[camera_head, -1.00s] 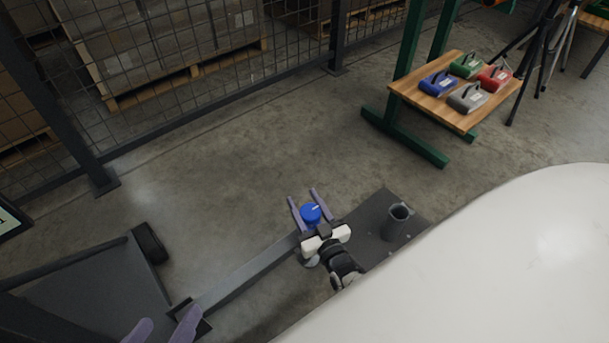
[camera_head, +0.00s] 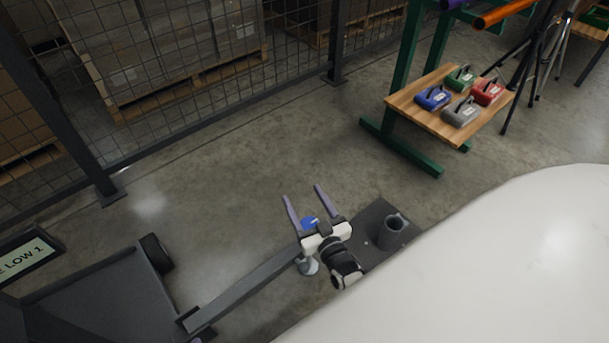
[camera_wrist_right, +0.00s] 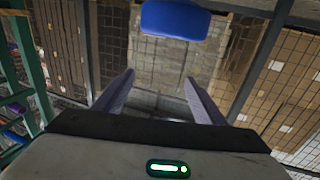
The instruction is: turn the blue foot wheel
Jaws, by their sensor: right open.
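The blue foot wheel (camera_head: 310,222) sits on a grey beam near a round pale foot (camera_head: 307,265). My right gripper (camera_head: 301,191) is open and empty, and its body hides part of the wheel. In the right wrist view the blue wheel (camera_wrist_right: 175,18) is cut by the top edge. There it lies outside the gap between the two spread purple fingers of my right gripper (camera_wrist_right: 160,76). Contact with the wheel does not show. Only a small purple sliver of my left gripper (camera_head: 197,340) shows at the bottom edge, so its jaws are not readable.
A dark plate with an upright grey tube (camera_head: 391,232) stands to the right. A dark wheeled platform (camera_head: 95,295) is at lower left. A wooden shelf (camera_head: 408,104) holds several coloured cases. A mesh fence (camera_head: 190,125) runs behind. The floor between is clear.

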